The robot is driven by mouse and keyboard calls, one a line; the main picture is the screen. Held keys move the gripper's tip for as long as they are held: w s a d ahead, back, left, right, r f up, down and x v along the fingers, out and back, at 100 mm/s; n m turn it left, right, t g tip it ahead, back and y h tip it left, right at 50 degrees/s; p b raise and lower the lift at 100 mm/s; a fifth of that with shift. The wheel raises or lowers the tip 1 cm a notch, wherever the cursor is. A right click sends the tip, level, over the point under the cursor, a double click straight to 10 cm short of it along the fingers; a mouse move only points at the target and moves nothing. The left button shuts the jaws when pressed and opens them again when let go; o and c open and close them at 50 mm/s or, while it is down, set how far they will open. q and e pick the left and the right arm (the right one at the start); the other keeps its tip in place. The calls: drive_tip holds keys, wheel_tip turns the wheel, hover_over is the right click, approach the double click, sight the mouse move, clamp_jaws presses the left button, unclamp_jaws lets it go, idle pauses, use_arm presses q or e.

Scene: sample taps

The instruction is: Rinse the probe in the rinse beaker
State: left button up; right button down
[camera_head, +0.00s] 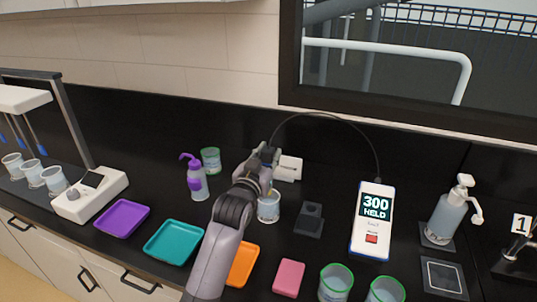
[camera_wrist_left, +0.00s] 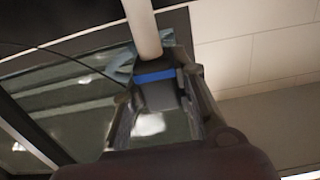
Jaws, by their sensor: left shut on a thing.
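My left gripper (camera_head: 266,165) is shut on the probe, above and just behind a clear beaker (camera_head: 269,210). In the left wrist view, the probe (camera_wrist_left: 145,38) shows as a pale rod with a blue band between the fingers (camera_wrist_left: 158,92). A black cable (camera_head: 330,116) arcs from the gripper area to the white meter (camera_head: 372,236), which reads "300 HELD". The probe's lower end is hidden in the head view, so I cannot tell whether it is inside the beaker. Nothing marks which beaker is the rinse beaker. My right gripper is out of view.
A purple wash bottle (camera_head: 197,178) and a green-rimmed beaker (camera_head: 210,160) stand to the left.

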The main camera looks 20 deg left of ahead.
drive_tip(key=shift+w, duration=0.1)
use_arm(q)
drive_tip(key=shift+f, duration=0.7)
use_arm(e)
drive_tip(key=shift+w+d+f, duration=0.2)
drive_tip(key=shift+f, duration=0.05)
use_arm(q)
drive_tip(key=shift+f+b, duration=0.1)
drive_tip(key=shift+b, duration=0.2)
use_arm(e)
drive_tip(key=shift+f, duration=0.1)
